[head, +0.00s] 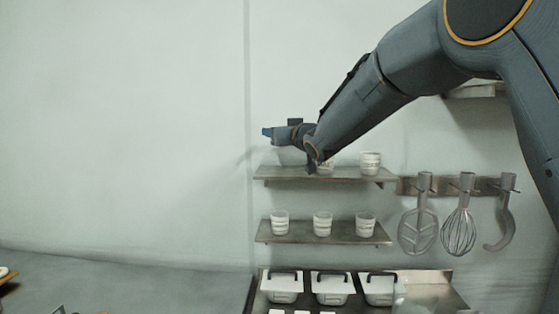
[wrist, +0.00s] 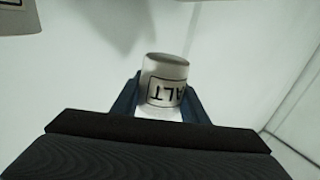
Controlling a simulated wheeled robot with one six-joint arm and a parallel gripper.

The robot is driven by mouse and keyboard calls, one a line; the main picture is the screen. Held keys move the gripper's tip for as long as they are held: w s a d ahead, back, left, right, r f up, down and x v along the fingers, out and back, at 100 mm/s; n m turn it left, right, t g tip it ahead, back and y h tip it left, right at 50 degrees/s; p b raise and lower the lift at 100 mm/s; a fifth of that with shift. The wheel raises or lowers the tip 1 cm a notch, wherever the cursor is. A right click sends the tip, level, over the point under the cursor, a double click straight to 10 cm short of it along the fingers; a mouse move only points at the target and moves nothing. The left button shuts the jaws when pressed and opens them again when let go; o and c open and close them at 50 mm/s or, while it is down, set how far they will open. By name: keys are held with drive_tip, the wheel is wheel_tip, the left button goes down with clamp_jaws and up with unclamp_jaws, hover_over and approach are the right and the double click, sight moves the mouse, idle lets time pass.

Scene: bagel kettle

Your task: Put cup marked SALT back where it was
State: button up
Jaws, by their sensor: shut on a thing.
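The white cup marked SALT (wrist: 165,73) is between the two blue fingers of my gripper (wrist: 160,98) in the wrist view. Its label reads upside down there, partly cut off by a finger. In the head view my gripper (head: 267,132) is above the left end of the upper shelf (head: 345,175), pointing left. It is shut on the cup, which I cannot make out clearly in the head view. A pale shape below the gripper is unclear.
A white cup (head: 371,162) stands at the upper shelf's right; another (head: 325,168) is partly hidden by my arm. Three cups stand on the lower shelf (head: 350,235). Utensils hang from a rail (head: 445,186) at right. Lidded containers (head: 331,288) sit below.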

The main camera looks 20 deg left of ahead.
drive_tip(key=shift+f+p, duration=1.35)
drive_tip(key=shift+f, duration=2.3)
drive_tip(key=o, duration=1)
drive_tip(key=shift+f, duration=0.1)
drive_tip(key=shift+r, duration=0.2)
drive_tip(key=b+v, duration=0.4)
drive_tip(key=v, duration=0.8)
drive_tip(key=shift+d+b, duration=0.1)
drive_tip(key=shift+b, duration=0.3)
drive_tip(key=shift+d, duration=0.1)
